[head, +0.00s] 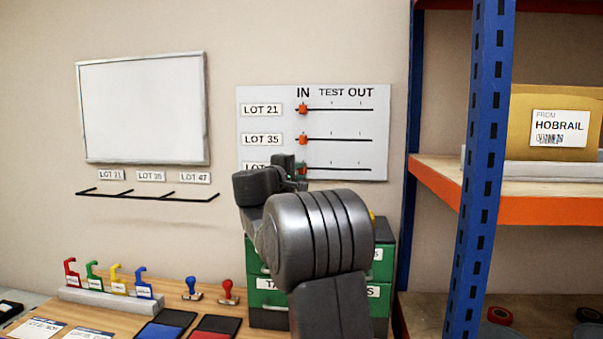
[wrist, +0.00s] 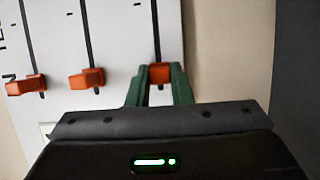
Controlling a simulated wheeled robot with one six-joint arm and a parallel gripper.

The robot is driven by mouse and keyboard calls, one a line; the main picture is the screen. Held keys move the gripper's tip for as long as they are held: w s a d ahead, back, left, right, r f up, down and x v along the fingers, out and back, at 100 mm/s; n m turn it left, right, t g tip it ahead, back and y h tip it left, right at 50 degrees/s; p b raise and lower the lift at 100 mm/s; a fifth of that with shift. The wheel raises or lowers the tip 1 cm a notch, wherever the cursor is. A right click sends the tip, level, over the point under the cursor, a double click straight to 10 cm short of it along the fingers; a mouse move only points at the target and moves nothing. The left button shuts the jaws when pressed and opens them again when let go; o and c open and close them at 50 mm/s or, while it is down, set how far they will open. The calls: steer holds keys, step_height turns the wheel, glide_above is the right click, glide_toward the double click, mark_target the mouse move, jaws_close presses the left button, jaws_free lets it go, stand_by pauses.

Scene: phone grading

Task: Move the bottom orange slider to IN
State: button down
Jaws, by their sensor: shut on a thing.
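A white board (head: 342,155) on the wall has three horizontal slider tracks with IN at the left, TEST in the middle and OUT at the right. The top orange slider (head: 303,109) and the middle orange slider (head: 302,139) both stand under IN. The bottom orange slider (wrist: 160,72) is between the green fingers of my gripper (wrist: 158,82) in the wrist view, about level with the other two sliders at the IN end. My gripper is shut on it. In the head view my gripper (head: 301,171) and arm hide most of the bottom row's left part.
A green drawer cabinet (head: 268,298) stands below the board, behind my arm. A blue shelf post (head: 480,170) stands to the right. A whiteboard (head: 143,108) and an empty rail (head: 147,196) are on the wall at left. Stamps, pads and coloured hooks stand on the desk.

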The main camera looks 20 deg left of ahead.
steer(key=c, duration=1.3)
jaws_free()
steer(key=shift+s+a, duration=0.1)
steer(key=shift+a, duration=0.2)
steer(key=shift+d, duration=0.1)
steer(key=s+a+b, duration=0.1)
steer(key=s, duration=0.8)
steer(key=s+a+b, duration=0.1)
steer(key=s, duration=0.3)
steer(key=shift+s+a+b, duration=0.25)
steer(key=shift+a+b, duration=0.05)
steer(key=shift+b, duration=0.05)
